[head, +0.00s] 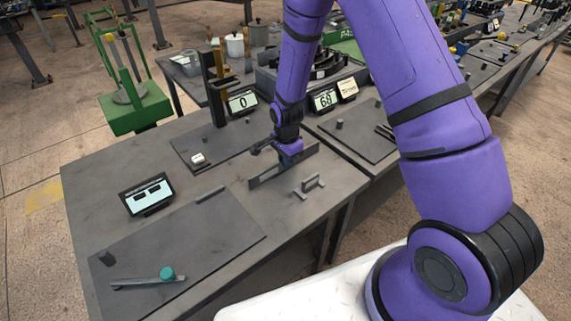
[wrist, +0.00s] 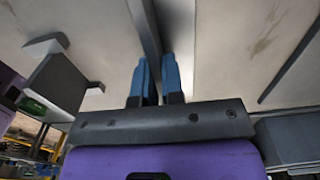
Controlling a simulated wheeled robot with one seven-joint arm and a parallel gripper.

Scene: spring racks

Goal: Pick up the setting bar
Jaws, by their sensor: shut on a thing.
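The setting bar (head: 264,179) is a long, thin dark grey bar standing on edge near the right side of the near table. In the wrist view the bar (wrist: 147,32) runs away from me between my two blue fingers. My gripper (head: 289,158) points down at the bar's middle and is shut on it. The fingers (wrist: 156,82) press on the bar from both sides. I cannot tell whether the bar's lower edge touches the table or is slightly clear of it.
A small grey bracket (head: 309,187) stands just right of the bar. A dark plate (head: 225,143) with an upright post stand (head: 215,95) and a display reading 0 (head: 242,103) lie behind. A tilted display (head: 146,194) and a plate with a teal-knobbed lever (head: 150,282) are at left.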

